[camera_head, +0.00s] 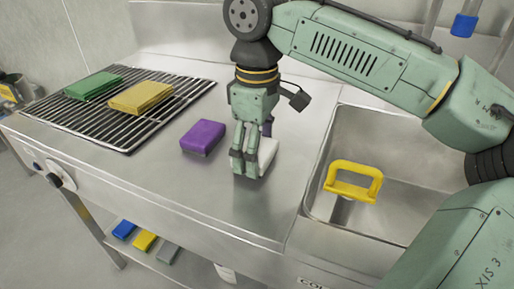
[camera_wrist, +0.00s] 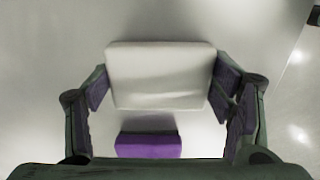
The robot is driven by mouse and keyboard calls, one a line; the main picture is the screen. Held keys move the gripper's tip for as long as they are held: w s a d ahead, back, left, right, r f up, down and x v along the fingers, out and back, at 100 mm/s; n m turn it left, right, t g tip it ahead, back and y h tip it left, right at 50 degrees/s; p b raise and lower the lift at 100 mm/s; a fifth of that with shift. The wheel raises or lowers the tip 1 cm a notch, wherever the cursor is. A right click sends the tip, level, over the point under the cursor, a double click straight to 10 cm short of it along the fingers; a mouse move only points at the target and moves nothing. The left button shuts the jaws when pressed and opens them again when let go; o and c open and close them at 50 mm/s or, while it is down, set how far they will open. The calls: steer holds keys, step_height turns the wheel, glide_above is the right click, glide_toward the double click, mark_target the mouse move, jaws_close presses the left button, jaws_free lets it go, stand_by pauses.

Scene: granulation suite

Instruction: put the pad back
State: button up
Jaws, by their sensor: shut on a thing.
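My gripper (camera_head: 250,165) points down over the steel counter, its fingers closed on a white pad (camera_head: 268,150). In the wrist view, the white pad (camera_wrist: 160,75) sits between the two fingers, one at each short side. Most of the pad is hidden behind the fingers in the head view. I cannot tell whether it touches the counter. A purple pad (camera_head: 203,136) lies on the counter left of my gripper, apart from it. A green pad (camera_head: 93,85) and a yellow pad (camera_head: 142,97) lie on the black wire rack (camera_head: 120,128) at the left.
A sink (camera_head: 400,215) is to the right, with a yellow handle-shaped thing (camera_head: 354,182) in it. Blue (camera_head: 124,229), yellow (camera_head: 145,240) and grey-green (camera_head: 168,252) pads lie on a shelf below the counter. The counter's front left of my gripper is clear.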

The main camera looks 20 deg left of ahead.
steer(key=shift+f, duration=0.2)
steer(key=o, duration=1)
steer(key=shift+o, duration=0.2)
steer(key=shift+r, duration=0.1)
step_height(320, 180, up, 12)
steer(key=p, duration=0.1)
